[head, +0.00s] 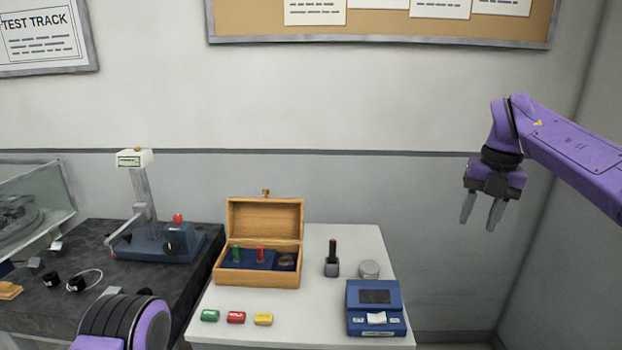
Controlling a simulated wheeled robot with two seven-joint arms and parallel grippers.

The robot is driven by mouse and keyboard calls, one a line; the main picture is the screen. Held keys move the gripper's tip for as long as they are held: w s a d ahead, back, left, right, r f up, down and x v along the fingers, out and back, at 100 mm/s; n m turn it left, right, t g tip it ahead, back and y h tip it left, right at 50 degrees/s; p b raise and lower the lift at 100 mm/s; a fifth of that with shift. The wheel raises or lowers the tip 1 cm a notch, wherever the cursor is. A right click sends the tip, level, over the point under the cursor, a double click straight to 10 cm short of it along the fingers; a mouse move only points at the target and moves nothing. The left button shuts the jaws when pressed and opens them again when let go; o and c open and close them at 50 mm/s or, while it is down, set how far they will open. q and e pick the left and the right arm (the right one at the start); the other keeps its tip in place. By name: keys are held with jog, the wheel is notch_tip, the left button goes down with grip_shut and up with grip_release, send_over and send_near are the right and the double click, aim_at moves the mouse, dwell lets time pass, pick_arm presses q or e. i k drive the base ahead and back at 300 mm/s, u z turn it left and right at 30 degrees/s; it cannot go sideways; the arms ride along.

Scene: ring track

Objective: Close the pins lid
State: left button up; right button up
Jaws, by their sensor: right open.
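A wooden box (257,278) stands on the white table with its lid (265,218) open. The lid stands up at the back, and a small brass knob (265,193) shows at its top edge. Inside on a dark blue insert are a green pin (236,253), a red pin (260,254) and a dark round piece at the right. My right gripper (478,224) is open and empty, high up to the right of the box and well apart from it. A purple part of my left arm shows at the lower left; its gripper is out of view.
On the white table (315,305), green (209,315), red (236,317) and yellow (263,319) pieces lie before the box. A black-handled stamp (332,260), a round tin (369,270) and a blue device (376,307) stand right. A dark bench (100,240) with a blue press (160,244) is left.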

aim_at(266, 219)
jog(key=u, duration=0.15)
jog(key=i, duration=0.7)
jog(key=u, duration=0.75)
jog(key=i, duration=0.3)
jog(key=u, duration=0.35)
